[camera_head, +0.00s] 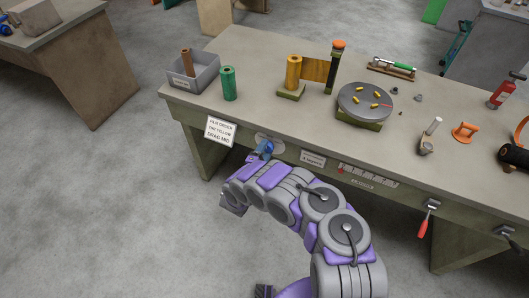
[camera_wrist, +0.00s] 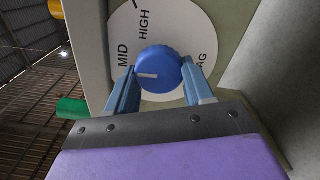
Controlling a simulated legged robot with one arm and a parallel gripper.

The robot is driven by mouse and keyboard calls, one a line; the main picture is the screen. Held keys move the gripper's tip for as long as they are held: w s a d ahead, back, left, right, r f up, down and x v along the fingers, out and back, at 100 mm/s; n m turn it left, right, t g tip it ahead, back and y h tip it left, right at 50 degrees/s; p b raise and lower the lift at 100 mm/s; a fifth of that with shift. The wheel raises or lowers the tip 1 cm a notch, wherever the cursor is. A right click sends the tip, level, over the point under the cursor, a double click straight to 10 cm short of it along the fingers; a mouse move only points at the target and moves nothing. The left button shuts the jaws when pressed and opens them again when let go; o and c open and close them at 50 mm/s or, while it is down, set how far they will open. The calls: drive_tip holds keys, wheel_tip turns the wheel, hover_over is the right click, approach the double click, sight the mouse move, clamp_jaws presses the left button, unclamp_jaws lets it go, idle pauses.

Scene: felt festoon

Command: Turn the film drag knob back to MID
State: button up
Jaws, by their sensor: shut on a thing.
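The film drag knob (camera_wrist: 165,70) is blue and round with a white pointer line. It sits on a white dial (camera_wrist: 200,35) marked MID and HIGH, with part of "DRAG" showing at the right. In the wrist view the pointer points left, close to and slightly below the word MID. My gripper (camera_wrist: 160,72) is shut on the knob, one light-blue finger on each side. The lower part of the dial is hidden by my gripper. In the head view the dial (camera_head: 275,139) is on the bench front, with my gripper (camera_head: 263,150) at it.
A sign (camera_head: 220,131) reading "DRAG MID" hangs left of the dial. On the bench top (camera_head: 240,120) are a green roll (camera_head: 229,84), a grey bin (camera_head: 193,79), a yellow roll (camera_head: 293,73) and a turntable (camera_head: 366,99). A red-handled tool (camera_head: 425,220) hangs at the right front.

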drive_tip(key=shift+d+f+m, duration=0.15)
drive_tip(key=shift+d+m, duration=0.05)
drive_tip(key=shift+m, duration=0.1)
drive_tip(key=o, duration=1)
drive_tip(key=shift+o, duration=0.2)
drive_tip(key=shift+a, duration=0.1)
drive_tip(key=shift+s+a, duration=0.15)
drive_tip(key=shift+s, duration=0.2)
drive_tip(key=p+v, duration=0.3)
drive_tip(key=v, duration=1.3)
drive_tip(key=shift+s, duration=0.3)
